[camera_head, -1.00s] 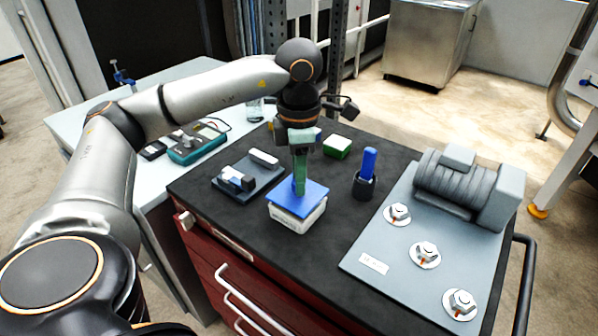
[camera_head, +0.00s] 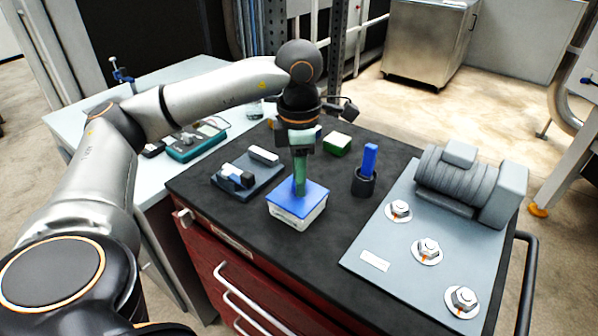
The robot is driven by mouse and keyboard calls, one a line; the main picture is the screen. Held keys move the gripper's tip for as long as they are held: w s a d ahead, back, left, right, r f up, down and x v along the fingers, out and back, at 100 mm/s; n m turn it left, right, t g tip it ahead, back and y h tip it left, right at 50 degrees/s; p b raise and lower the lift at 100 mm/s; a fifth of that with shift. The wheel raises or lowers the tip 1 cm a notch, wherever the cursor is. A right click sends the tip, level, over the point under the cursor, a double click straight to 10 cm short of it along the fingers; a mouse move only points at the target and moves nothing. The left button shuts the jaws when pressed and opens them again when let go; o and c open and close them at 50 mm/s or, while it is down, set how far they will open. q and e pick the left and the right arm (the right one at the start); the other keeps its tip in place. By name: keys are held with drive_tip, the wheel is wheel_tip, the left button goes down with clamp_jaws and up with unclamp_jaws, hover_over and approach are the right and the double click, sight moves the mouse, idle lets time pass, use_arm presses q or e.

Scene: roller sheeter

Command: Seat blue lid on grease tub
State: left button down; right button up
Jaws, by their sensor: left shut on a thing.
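The blue lid (camera_head: 308,207) is a flat square plate with an upright grip at its middle. It lies over the white grease tub (camera_head: 299,221) on the dark cart top, about level and lined up with the tub's edges. I cannot tell whether it is fully down all round. My left gripper (camera_head: 299,184) points straight down and is shut on the lid's grip, which its green fingers mostly hide. My right gripper is not in view.
A dark tray (camera_head: 262,181) with small blocks lies left of the tub. A black cup (camera_head: 363,187) with a blue stick and a green-and-white block (camera_head: 337,144) stand behind right. A grey plate (camera_head: 373,247) with bolts and a roller unit fills the right.

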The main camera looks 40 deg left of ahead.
use_arm(q)
drive_tip(key=shift+f, duration=0.1)
drive_tip(key=c, duration=0.6)
unclamp_jaws()
drive_tip(key=shift+o, duration=0.5)
drive_tip(key=o, duration=0.3)
drive_tip(key=shift+o, duration=0.2)
drive_tip(key=shift+r+p, duration=2.85)
drive_tip(key=shift+r, duration=0.7)
